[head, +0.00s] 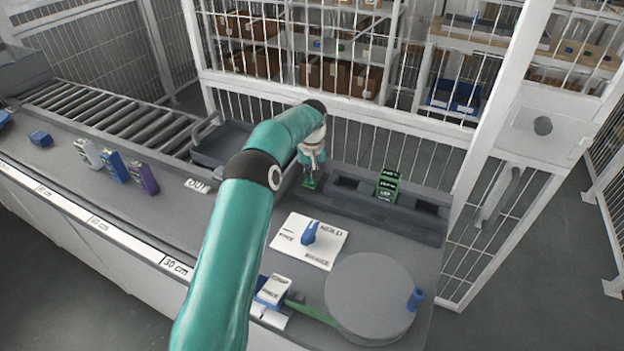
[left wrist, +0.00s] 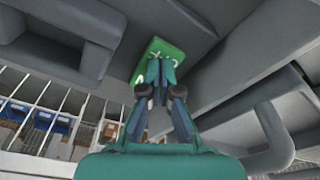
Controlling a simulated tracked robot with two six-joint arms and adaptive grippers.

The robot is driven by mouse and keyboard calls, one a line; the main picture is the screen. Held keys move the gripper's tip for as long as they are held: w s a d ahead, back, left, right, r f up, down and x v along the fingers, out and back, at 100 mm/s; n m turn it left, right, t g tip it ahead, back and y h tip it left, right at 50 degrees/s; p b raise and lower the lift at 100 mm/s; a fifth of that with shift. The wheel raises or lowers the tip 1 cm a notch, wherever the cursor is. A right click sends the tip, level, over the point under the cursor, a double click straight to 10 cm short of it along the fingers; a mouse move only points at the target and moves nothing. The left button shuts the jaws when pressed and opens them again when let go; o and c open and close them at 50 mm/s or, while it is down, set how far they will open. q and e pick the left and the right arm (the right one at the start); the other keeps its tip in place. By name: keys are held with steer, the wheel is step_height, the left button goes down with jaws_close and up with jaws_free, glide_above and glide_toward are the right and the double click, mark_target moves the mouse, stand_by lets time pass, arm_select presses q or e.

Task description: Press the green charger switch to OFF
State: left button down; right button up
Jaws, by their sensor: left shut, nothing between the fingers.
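My left gripper (head: 311,172) is shut and empty, pointing down at the left end of the grey charger rack along the back of the bench. A small green piece (head: 309,184) shows right at its fingertips. In the left wrist view, the closed fingertips (left wrist: 160,72) overlap a green plate (left wrist: 157,48) with white lettering, only partly readable. Whether they touch it I cannot tell. The switch and its position cannot be made out clearly. A black and green device (head: 387,187) stands upright in the rack, right of my gripper. My right gripper is not in view.
A white card (head: 290,248) with a blue object (head: 309,232) lies on the bench. A grey round turntable (head: 371,290) with a blue piece (head: 415,299) is at the front right. A grey tray (head: 218,150) stands left of my gripper. White mesh fencing (head: 390,158) rises behind.

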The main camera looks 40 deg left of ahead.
arm_select(q)
steer(key=shift+r+p, duration=2.05)
steer(key=shift+r, duration=1.5)
